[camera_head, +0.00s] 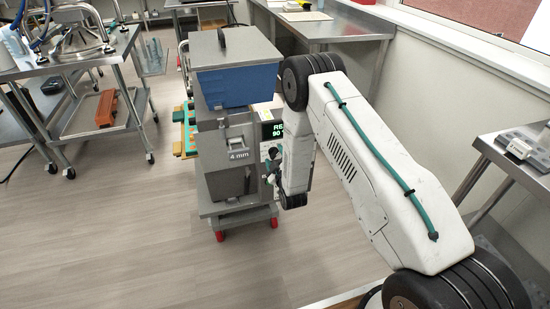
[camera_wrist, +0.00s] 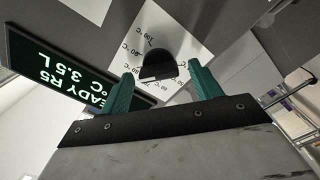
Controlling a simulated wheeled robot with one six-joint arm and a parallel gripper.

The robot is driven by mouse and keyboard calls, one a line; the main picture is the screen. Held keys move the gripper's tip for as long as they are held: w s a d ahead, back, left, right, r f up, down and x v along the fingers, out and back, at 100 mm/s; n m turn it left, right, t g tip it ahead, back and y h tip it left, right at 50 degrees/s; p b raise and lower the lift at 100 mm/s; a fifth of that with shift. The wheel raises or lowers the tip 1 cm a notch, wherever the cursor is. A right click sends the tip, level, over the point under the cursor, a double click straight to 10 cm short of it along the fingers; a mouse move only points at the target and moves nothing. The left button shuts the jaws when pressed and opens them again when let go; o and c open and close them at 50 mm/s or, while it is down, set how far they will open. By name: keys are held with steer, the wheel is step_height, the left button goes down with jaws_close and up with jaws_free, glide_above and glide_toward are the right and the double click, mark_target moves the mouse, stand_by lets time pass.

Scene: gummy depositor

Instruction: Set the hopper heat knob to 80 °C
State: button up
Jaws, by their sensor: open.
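The depositor (camera_head: 236,140) stands upright on a red-wheeled cart, with a grey and blue hopper (camera_head: 238,84) on top. The heat knob (camera_wrist: 158,64) is a dark round knob on a white dial plate (camera_wrist: 150,25) marked in °C. Its pointer setting is hard to read. My gripper (camera_wrist: 161,70) is open, with one green finger on each side of the knob and a visible gap to each. In the head view, my arm hides the knob and most of the gripper. A green-lit display (camera_wrist: 75,75) beside the dial shows READY, upside down.
In the head view, orange and green trays (camera_head: 185,130) sit left of the depositor. A steel cart (camera_head: 85,70) stands at the left, a counter (camera_head: 320,27) behind, and a bench (camera_head: 520,145) at the right. The floor (camera_head: 110,230) at the front left is clear.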

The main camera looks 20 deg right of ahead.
steer(key=s, duration=0.7)
steer(key=shift+s, duration=0.4)
steer(key=s+f+m+g, duration=0.4)
steer(key=s+f+g, duration=0.3)
steer(key=g, duration=0.4)
steer(key=s+d+r+m+g, duration=0.1)
steer(key=s+r+m+g, duration=0.1)
steer(key=s+r, duration=0.9)
steer(key=s+d+r+m+g, duration=0.1)
steer(key=s+r+m+g, duration=0.1)
steer(key=s+r, duration=0.9)
steer(key=s+d+r+m+g, duration=0.1)
steer(key=s+r, duration=1.1)
steer(key=r, duration=1.2)
steer(key=shift+d+r+m+g, duration=0.25)
steer(key=shift+m+g, duration=0.15)
steer(key=shift+m, duration=0.1)
